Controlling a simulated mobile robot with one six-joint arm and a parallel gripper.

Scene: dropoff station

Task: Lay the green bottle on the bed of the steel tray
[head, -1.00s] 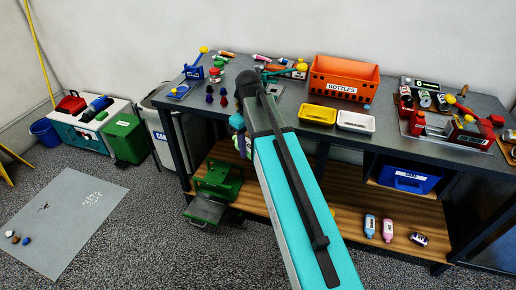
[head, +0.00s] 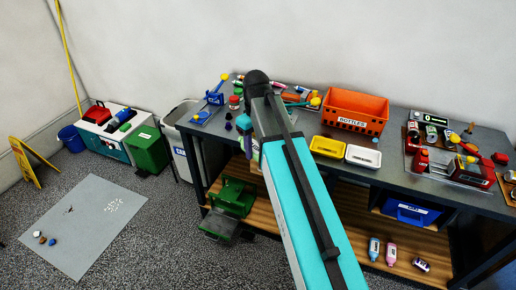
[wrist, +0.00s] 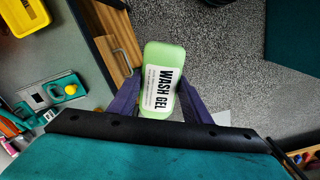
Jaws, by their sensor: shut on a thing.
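My gripper (wrist: 158,82) is shut on the green bottle (wrist: 162,56) in the wrist view. The bottle is pale green with a white WASH GEL label, and its lower part sits between the two purple fingers.
The grey bench (head: 400,179) carries an orange BOTTLES crate (head: 355,109), a yellow tray (head: 327,147) and a white tray (head: 363,156). Bins (head: 149,151) stand left of the bench. Speckled floor is open in front.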

